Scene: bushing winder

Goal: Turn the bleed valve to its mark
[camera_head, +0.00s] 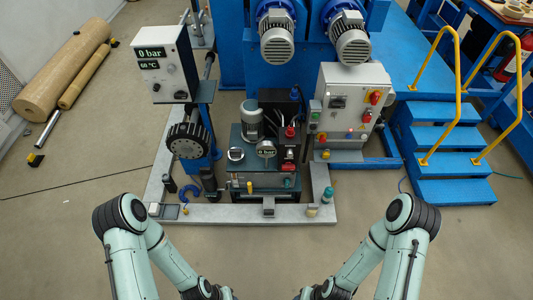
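A dark hydraulic unit (262,180) stands at the middle, inside a low grey frame. A red-topped part (290,131) stands behind the gauge. A small teal knob (287,183) and a yellow one (249,187) are on its front. I cannot tell which part is the bleed valve, and no mark is readable. My two arms reach toward the bottom edge, well short of the unit; both grippers are out of view.
A display box reading 0 bar and 60 °C (163,62) stands at left above a black toothed wheel (187,141). A grey control cabinet (350,100) stands right of the unit. Blue steps (452,165) with yellow rails are farther right. The low grey frame (235,213) edges the front; floor before it is clear.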

